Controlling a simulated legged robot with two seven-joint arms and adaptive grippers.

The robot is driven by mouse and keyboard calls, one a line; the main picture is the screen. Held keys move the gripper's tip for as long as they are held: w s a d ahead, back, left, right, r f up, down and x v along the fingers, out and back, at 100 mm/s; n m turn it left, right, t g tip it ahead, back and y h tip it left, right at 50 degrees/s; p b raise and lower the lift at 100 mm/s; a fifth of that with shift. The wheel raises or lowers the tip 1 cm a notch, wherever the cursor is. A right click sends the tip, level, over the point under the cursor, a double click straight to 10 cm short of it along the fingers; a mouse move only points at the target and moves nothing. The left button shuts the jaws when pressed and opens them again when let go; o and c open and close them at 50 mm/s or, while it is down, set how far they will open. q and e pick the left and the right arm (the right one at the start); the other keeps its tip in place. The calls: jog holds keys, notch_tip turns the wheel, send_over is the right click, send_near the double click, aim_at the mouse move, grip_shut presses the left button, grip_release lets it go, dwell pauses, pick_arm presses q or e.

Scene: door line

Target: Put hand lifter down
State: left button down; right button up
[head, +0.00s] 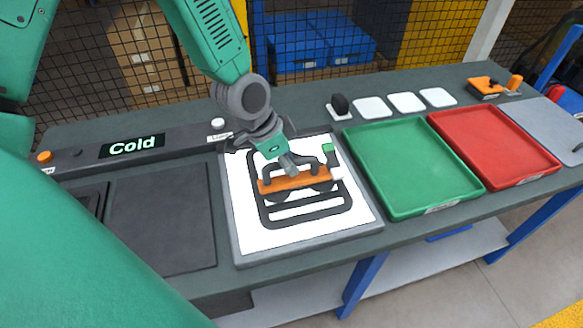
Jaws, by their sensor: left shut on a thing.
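The hand lifter (294,182) has an orange bar with dark suction cups under it. It is over a dark rounded frame (305,214) on the white panel (242,221), in the middle of the head view. I cannot tell whether its cups touch the frame. My left gripper (286,164) comes down from above and is shut on the lifter's handle. The gripper hides part of the handle. My right gripper is not in view.
A green tray (411,170) and a red tray (492,146) stand empty to the right. Small white pads (405,103) line the bench's back. A dark flat plate (162,215) lies to the left, by a "Cold" display (134,146). An orange-handled tool (495,86) is at back right.

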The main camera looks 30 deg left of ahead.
pick_arm(q)
jog(key=shift+w+f, duration=0.15)
jog(key=shift+f, duration=0.55)
jog(key=shift+d+r, duration=0.1)
jog(key=shift+d, duration=0.35)
jog(key=c, duration=1.6)
grip_release()
jog(key=shift+a, duration=0.15)
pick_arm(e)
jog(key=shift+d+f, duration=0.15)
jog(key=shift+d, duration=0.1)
pick_arm(q)
jog(key=shift+a, duration=0.1)
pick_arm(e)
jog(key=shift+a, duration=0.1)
pick_arm(q)
jog(key=shift+a, duration=0.1)
